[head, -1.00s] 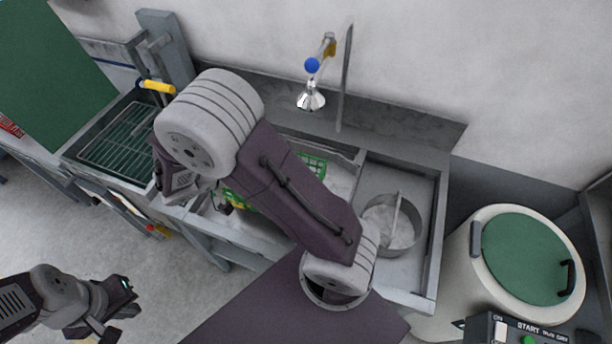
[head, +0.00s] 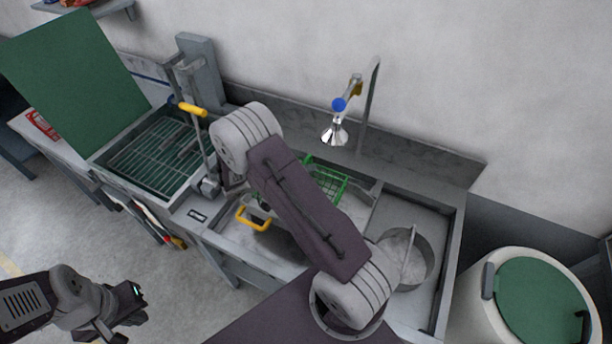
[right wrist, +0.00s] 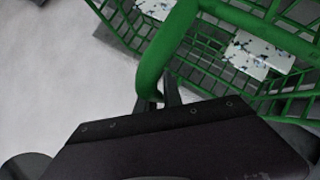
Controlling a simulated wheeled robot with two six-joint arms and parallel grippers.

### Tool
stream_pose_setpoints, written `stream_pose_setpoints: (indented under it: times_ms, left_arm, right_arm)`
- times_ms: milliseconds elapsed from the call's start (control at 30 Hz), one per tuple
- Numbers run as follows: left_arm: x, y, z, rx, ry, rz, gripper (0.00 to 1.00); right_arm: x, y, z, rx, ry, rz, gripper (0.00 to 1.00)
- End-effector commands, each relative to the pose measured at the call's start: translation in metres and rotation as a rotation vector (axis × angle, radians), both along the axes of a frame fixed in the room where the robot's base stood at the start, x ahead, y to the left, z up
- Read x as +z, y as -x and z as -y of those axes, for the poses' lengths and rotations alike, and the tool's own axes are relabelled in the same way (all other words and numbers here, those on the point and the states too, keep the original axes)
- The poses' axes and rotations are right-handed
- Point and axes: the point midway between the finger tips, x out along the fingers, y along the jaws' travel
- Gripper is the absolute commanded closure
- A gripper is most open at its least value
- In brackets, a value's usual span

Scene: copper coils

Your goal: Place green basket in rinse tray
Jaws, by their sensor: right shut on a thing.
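The green wire basket (head: 328,182) shows partly behind my right arm in the head view, over the sink area. Its green handle (right wrist: 165,55) crosses the right wrist view, and my right gripper (right wrist: 160,98) is shut on it. White pieces with blue specks (right wrist: 258,54) lie in the basket. The left sink compartment, seemingly the rinse tray (head: 240,240), is partly covered by my arm; I cannot tell whether the basket touches it. A yellow handle (head: 253,218) shows at its front. My left gripper (head: 122,318) is over the floor at lower left, apart from everything; its jaws are unclear.
A round metal pot (head: 412,262) stands in the right sink compartment. A spray tap (head: 336,130) hangs over the back. At left is a tank with a rack (head: 150,155), its green lid raised (head: 75,75). A drum with a green lid (head: 540,300) stands at right.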

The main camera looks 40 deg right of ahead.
Motion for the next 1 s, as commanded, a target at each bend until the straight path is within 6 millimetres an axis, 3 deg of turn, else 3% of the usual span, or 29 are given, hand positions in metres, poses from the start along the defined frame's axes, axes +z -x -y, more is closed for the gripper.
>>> stream_pose_setpoints:
  times_ms: [300,633,700,733,1000]
  left_arm:
    - [0.016,0.0,0.0,0.0,0.0,0.0,1.0]
    - [0.01,0.0,0.0,0.0,0.0,0.0,1.0]
    - [0.012,0.0,0.0,0.0,0.0,0.0,1.0]
    - [0.012,0.0,0.0,0.0,0.0,0.0,1.0]
    - [0.012,0.0,0.0,0.0,0.0,0.0,1.0]
  right_arm:
    - [-0.038,0.001,0.0,0.0,0.001,-0.001,1.0]
    - [-0.043,0.0,0.0,-0.001,0.001,0.001,1.0]
    - [-0.041,0.001,0.0,-0.001,-0.001,0.0,0.73]
    - [-0.041,0.001,0.0,-0.001,-0.001,0.0,0.68]
    - [-0.041,0.001,0.0,-0.001,-0.001,0.0,0.68]
